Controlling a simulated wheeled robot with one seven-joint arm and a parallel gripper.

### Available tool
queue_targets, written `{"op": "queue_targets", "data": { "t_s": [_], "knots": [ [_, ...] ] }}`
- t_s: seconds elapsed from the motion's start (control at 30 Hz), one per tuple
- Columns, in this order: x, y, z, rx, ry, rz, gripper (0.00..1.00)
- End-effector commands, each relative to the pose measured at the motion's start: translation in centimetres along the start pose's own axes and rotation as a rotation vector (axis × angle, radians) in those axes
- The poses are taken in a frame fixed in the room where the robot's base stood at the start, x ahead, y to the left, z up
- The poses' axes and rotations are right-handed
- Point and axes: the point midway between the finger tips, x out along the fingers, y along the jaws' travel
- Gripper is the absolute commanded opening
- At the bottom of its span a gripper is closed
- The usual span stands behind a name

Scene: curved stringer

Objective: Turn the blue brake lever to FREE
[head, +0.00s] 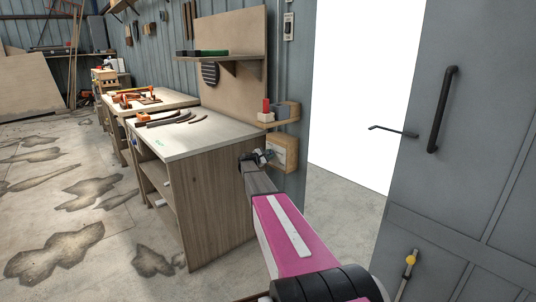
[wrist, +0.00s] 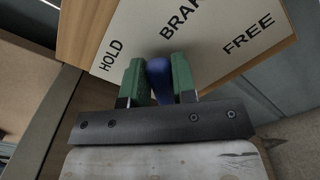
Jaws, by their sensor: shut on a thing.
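The blue brake lever (wrist: 160,78) shows in the wrist view between the two green fingers of my gripper (wrist: 158,82), which is shut on it. The lever points toward the label plate (wrist: 195,30), which reads HOLD at the left, BRAKE in the middle and FREE at the right. The lever's tip lies below BRAKE, between HOLD and FREE. In the head view my gripper (head: 254,157) is at the wooden brake box (head: 284,152) on the wall post, at the end of the workbench. The lever is too small to make out there.
The workbench (head: 195,135) stands left of my arm, with dark curved pieces on top. A small wooden shelf (head: 276,120) with a red item is just above the brake box. An open bright doorway (head: 350,90) and a grey door (head: 460,130) are at the right.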

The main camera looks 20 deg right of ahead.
Motion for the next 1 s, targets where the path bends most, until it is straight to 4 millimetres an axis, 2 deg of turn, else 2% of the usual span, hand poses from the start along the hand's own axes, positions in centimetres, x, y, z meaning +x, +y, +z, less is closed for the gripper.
{"op": "queue_targets", "data": {
  "t_s": [0.6, 1.0],
  "knots": [
    [-0.1, -3.0, -0.9, 0.566, 0.002, -0.001, 0.0],
    [-0.1, -3.9, -1.6, 0.788, 0.002, -0.001, 0.0]
  ]
}}
